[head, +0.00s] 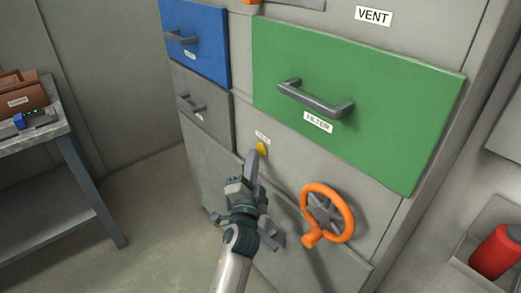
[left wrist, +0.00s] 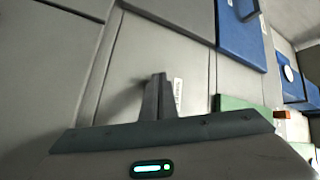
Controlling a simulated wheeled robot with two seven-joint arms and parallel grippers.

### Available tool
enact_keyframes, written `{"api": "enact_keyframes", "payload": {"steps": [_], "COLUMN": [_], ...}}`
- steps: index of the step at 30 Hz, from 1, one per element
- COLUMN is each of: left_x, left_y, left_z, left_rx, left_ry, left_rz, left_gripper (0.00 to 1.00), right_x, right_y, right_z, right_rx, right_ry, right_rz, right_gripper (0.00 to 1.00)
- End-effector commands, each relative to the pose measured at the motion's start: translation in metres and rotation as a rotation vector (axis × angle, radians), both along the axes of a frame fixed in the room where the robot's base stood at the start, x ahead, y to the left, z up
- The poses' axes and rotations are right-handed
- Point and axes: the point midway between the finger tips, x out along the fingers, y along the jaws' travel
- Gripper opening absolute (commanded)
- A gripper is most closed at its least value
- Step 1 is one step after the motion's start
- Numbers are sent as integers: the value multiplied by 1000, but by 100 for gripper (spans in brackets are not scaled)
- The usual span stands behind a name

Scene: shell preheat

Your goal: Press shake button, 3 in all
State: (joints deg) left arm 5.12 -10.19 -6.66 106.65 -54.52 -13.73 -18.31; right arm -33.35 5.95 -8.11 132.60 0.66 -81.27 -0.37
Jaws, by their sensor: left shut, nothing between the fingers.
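The small round yellow button (head: 263,149) is on the grey cabinet front, under a small white label (head: 262,137) too small to read. My left gripper (head: 253,163) is shut and empty, with its fingertips right at the button's lower left. I cannot tell whether they touch it. In the left wrist view the shut fingers (left wrist: 157,92) point at the grey panel beside a white label (left wrist: 178,92), and the button does not show there. My right gripper is not in view.
An orange handwheel (head: 327,213) sticks out at the lower right of the button. Above are a green FILTER drawer (head: 380,105) with a bar handle, a blue drawer (head: 205,45) and a grey drawer (head: 210,118). A table (head: 55,135) stands at the left, a red canister (head: 496,252) at the right.

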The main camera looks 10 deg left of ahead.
Motion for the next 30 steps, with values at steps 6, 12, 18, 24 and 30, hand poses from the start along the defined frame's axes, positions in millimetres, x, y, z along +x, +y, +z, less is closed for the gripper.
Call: {"api": "enact_keyframes", "payload": {"steps": [6, 12, 18, 24, 30], "left_x": [6, 6, 6, 4, -2], "left_y": [-8, -8, -8, -8, -6], "left_z": [13, 13, 13, 15, 21], "left_rx": [-31, -31, -32, -31, -31], "left_ry": [-17, -17, -17, -17, -18], "left_rz": [2, 2, 2, 1, 0], "left_gripper": [0, 0, 0, 0, 0], "right_x": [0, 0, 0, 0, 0], "right_y": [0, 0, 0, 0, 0], "right_z": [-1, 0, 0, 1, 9], "right_rx": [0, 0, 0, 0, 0], "right_ry": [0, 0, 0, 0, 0], "right_rz": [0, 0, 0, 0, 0], "right_gripper": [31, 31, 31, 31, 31]}}
